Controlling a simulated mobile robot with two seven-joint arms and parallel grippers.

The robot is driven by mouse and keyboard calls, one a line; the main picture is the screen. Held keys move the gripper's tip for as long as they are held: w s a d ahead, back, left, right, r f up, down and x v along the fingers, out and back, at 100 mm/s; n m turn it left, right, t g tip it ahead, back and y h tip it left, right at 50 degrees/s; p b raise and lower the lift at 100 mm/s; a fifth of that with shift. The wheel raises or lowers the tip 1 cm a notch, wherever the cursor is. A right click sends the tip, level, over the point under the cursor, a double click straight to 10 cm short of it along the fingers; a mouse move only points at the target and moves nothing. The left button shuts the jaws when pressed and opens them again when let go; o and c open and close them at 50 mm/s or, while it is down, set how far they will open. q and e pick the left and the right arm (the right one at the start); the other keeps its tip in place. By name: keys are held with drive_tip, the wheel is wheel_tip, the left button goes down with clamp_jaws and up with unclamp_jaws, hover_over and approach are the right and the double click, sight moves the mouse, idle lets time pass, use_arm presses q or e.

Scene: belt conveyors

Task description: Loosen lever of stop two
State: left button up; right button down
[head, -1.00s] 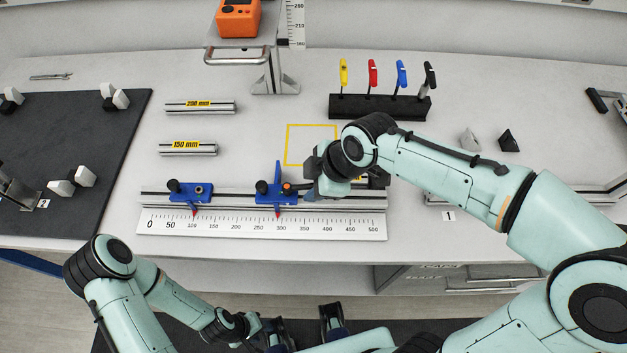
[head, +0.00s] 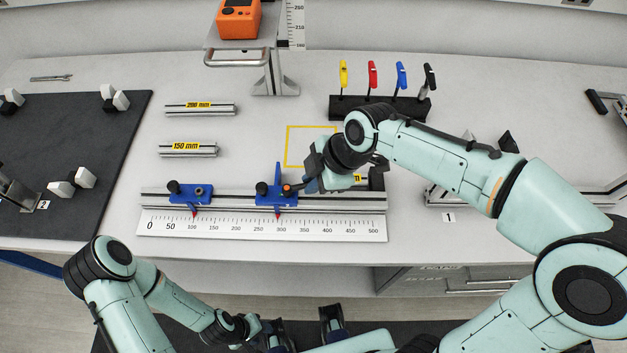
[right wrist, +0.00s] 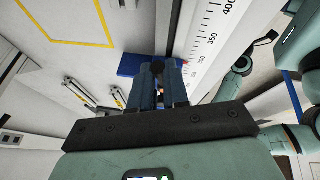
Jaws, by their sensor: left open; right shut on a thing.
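Stop two (head: 277,198) is the blue block on the rail near the 300 mark, with a black knob, a red pointer and an orange-tipped lever (head: 288,189) at its right. My right gripper (head: 300,187) is at that lever from the right, shut on it; the fingers hide most of the lever. In the right wrist view, my right gripper's fingers (right wrist: 158,92) are close together over the blue stop (right wrist: 130,64), with a dark knob between them. Stop one (head: 190,193) sits on the rail near 100. My left gripper (head: 304,332) is open and empty below the table's front edge.
A scale (head: 260,226) runs along the front of the rail (head: 235,200). Behind are the 150 mm bar (head: 188,150), the 200 mm bar (head: 200,109), a yellow outlined square (head: 310,127) and a black rack (head: 375,107) of coloured-handled tools.

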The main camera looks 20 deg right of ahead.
drive_tip(key=w+n+g, duration=0.1)
drive_tip(key=w+n, duration=0.1)
drive_tip(key=n, duration=0.1)
use_arm(q)
drive_tip(key=w+r+p, duration=0.7)
drive_tip(key=r+p, duration=0.2)
drive_tip(key=r, duration=0.2)
drive_tip(key=shift+t, duration=0.4)
use_arm(e)
drive_tip(key=n+g+h, duration=0.2)
drive_tip(key=n+g, duration=0.4)
drive_tip(key=n, duration=0.8)
hover_over(278, 183)
drive_tip(key=w+d, duration=0.2)
drive_tip(key=d, duration=0.1)
drive_tip(key=shift+a+r, duration=0.1)
drive_tip(key=shift+a, duration=0.05)
drive_tip(key=c, duration=1.1)
unclamp_jaws()
use_arm(q)
drive_tip(key=shift+w, duration=0.1)
